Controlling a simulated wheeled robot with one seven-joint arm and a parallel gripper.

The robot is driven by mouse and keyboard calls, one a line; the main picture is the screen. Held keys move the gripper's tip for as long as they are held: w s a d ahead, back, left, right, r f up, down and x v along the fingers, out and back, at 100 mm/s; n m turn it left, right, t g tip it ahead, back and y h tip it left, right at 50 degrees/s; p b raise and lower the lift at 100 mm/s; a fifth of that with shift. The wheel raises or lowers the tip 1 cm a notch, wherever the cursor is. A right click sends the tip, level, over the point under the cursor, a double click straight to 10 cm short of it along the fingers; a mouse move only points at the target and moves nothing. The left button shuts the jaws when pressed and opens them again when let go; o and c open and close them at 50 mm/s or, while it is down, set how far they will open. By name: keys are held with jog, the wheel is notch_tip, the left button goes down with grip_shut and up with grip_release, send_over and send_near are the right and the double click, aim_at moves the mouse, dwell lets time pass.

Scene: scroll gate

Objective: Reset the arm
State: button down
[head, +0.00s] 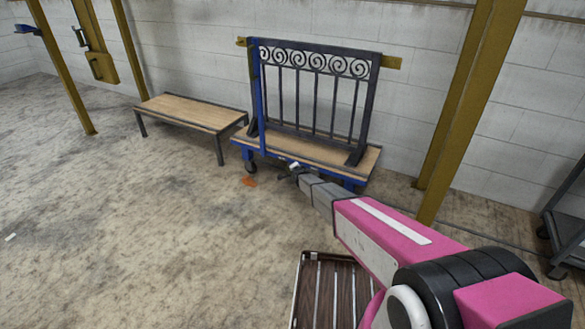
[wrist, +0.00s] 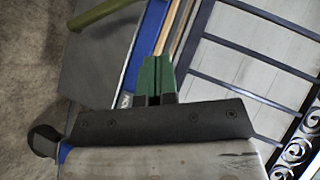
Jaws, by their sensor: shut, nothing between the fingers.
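My arm reaches in from the lower right of the head view toward a blue cart with a wooden top. My gripper (head: 292,172) is small there, in front of the cart's front edge. In the wrist view, the two green fingers of my gripper (wrist: 156,62) lie side by side, shut and empty. The dark scroll gate (head: 316,92) stands upright on the cart (head: 300,147). In the wrist view, the gate's bars (wrist: 240,58) fill the right side, apart from the fingers in the picture, and its scrolls show at the lower right.
A low wooden bench (head: 192,112) stands left of the cart. Yellow posts (head: 458,105) rise right of it, and a grey shelf cart (head: 566,225) is at the right edge. A dark slatted top (head: 333,290) lies below my arm. The floor at left is mostly clear.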

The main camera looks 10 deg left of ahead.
jog(key=shift+v, duration=1)
jog(key=shift+a+r, duration=0.1)
jog(key=s+d+r+n+g+h, duration=0.25)
jog(key=s+d+r, duration=0.35)
jog(key=s+d, duration=0.5)
jog(key=s+d+r+n+g+h, duration=0.2)
jog(key=s+d+r+g, duration=0.2)
jog(key=s+d+r, duration=0.6)
jog(key=s+d+r+n+g, duration=0.2)
jog(key=s+d, duration=0.5)
jog(key=s, duration=0.5)
jog(key=s+d+r+n+g, duration=0.3)
jog(key=s+d, duration=0.4)
jog(key=s, duration=0.6)
notch_tip(320, 180, up, 3)
jog(key=shift+d+f+g, duration=0.2)
jog(key=shift+d+g, duration=0.2)
jog(key=shift+g, duration=0.45)
